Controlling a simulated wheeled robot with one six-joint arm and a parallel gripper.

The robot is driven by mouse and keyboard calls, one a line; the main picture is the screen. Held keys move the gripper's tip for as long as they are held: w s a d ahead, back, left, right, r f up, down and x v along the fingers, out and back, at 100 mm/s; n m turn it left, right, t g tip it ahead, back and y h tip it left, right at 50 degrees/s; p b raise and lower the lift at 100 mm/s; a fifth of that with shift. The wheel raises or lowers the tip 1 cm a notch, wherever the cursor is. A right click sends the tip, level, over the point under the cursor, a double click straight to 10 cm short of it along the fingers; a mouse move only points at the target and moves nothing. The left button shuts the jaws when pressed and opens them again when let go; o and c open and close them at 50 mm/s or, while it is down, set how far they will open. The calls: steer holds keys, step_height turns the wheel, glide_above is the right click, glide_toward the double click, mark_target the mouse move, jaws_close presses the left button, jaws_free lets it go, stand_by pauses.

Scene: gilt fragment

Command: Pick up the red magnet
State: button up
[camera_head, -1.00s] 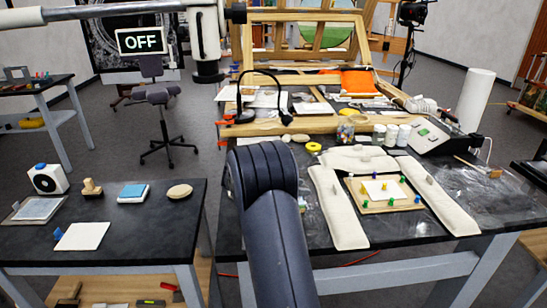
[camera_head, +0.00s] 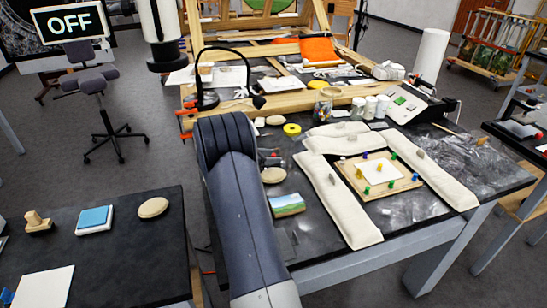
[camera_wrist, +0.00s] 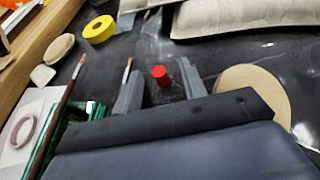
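The red magnet (camera_wrist: 161,75) is a small red cylinder on the dark tabletop in the wrist view. My gripper (camera_wrist: 158,67) is open, with its two grey fingers on either side of the magnet in the picture. The magnet shows in the gap between them; I cannot tell how far beyond the fingertips it is. In the head view my arm hides much of this area, and the magnet is not clear there.
A yellow tape roll (camera_wrist: 99,29), a pale round disc (camera_wrist: 254,90) and a brush (camera_wrist: 127,72) lie near the gripper. Pale sandbags (camera_head: 340,205) surround a board (camera_head: 353,175) with colored pins. A small landscape picture (camera_head: 287,205) lies beside my arm.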

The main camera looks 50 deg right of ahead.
steer(key=shift+d, duration=0.1)
steer(key=shift+c, duration=0.3)
jaws_close()
